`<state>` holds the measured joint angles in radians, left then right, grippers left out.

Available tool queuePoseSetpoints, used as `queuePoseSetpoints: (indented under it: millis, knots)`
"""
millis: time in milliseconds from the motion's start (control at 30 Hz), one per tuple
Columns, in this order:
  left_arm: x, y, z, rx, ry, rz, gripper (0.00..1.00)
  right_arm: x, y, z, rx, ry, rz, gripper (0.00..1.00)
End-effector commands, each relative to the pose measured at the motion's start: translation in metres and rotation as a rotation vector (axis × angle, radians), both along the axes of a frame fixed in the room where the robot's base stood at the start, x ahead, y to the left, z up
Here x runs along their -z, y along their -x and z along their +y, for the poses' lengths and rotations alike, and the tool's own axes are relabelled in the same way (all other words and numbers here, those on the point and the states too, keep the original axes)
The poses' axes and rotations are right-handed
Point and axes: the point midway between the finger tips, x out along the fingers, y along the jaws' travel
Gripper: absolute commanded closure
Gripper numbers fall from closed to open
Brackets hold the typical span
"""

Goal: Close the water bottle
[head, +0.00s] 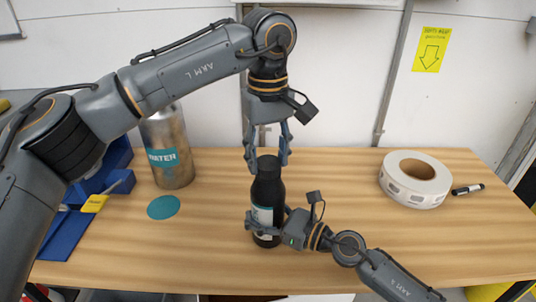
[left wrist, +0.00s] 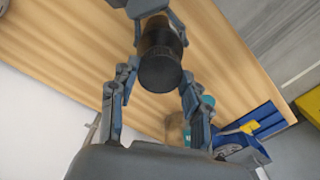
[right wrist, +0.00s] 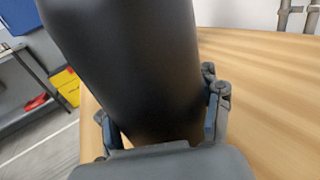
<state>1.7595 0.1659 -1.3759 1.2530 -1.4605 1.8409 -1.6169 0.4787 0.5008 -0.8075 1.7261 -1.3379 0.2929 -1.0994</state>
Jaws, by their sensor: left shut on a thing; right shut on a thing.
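A black bottle (head: 267,190) with a teal and white label stands upright near the front middle of the table. My right gripper (head: 262,228) is shut on its lower body from the right; the dark body fills the right wrist view (right wrist: 130,60). A black cap (head: 267,163) is at the bottle's top, and its round end shows in the left wrist view (left wrist: 160,72). My left gripper (head: 267,165) points down from above and is shut on the cap, one finger on each side. I cannot tell whether the cap is threaded tight.
A steel bottle marked WATER (head: 172,165) stands at the left, its top hidden by my left arm. A teal disc (head: 163,207) lies before it. A blue bin (head: 75,220) is farther left. A white label roll (head: 415,190) and a marker (head: 468,190) lie right. The table's middle right is clear.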

Motion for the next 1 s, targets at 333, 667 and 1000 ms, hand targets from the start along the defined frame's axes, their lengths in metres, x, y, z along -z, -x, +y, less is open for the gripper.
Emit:
queuePoseSetpoints:
  millis: [333,667,1000]
  knots:
    - [-0.0005,-0.0008,0.0004,0.801,0.001,-0.003,0.67,0.0010,0.0002,-0.0002,0.000,0.002,0.001,1.00]
    - [-0.0005,-0.0010,0.0005,1.153,0.000,-0.002,0.67,0.0012,0.0004,-0.0002,0.000,0.002,0.001,1.00]
    - [0.0002,-0.0006,0.0001,1.151,0.001,-0.001,0.26,0.0011,0.0003,-0.0002,0.000,0.001,0.002,1.00]
